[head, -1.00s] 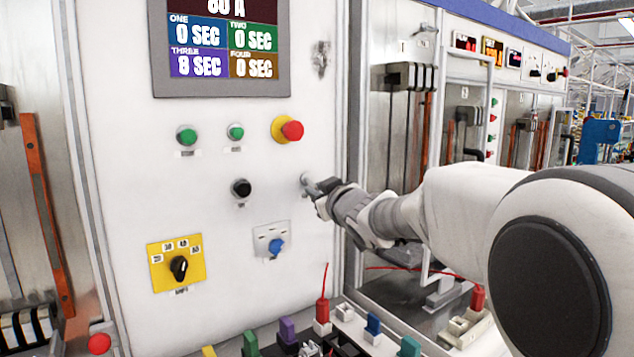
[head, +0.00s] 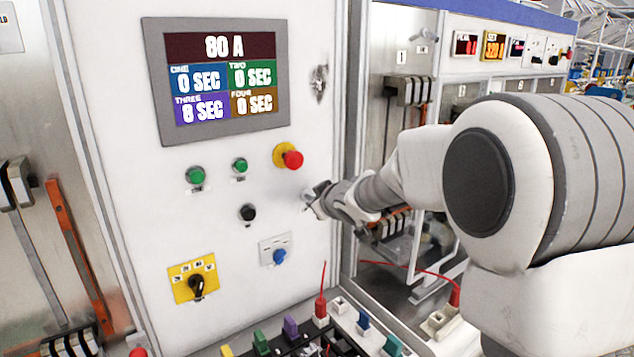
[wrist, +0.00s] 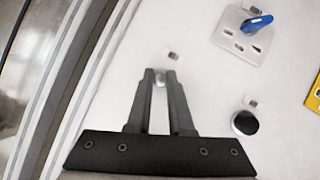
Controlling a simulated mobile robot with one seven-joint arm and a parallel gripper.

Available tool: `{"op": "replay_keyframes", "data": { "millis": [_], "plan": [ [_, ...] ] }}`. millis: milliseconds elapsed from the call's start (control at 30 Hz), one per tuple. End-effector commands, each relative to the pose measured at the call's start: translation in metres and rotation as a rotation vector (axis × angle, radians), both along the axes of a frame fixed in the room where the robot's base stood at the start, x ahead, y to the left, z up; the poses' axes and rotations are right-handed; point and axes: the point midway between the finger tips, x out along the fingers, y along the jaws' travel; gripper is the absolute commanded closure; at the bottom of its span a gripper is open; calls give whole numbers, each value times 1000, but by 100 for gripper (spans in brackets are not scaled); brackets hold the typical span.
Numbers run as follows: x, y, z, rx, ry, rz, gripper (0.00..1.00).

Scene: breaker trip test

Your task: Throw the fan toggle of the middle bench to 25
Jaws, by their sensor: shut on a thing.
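The fan toggle is a small silver lever (wrist: 160,80) on the white front panel, below a small label in the wrist view. My gripper (wrist: 160,76) is shut on this lever, with its two dark fingers on either side of it. In the head view my gripper (head: 310,202) meets the panel near its right edge, right of a black knob (head: 247,212) and below the red button (head: 292,160). The lever is hidden behind the fingers there. I cannot tell which way the lever leans.
The panel has a display (head: 220,80), green buttons (head: 195,175), a blue knob (head: 279,256) and a yellow selector plate (head: 182,292). Below stand coloured terminals and a red lead (head: 321,300). A metal frame edge (head: 353,130) runs just right of my gripper.

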Motion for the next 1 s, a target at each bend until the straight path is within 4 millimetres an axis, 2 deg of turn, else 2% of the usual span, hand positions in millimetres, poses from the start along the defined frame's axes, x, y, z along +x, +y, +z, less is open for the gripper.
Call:
{"op": "replay_keyframes", "data": {
  "millis": [33, 1000],
  "plan": [
    [0, 0, 9, -9, 19, 1, 100],
    [6, 4, 18, -213, 319, 1, 100]
  ]
}}
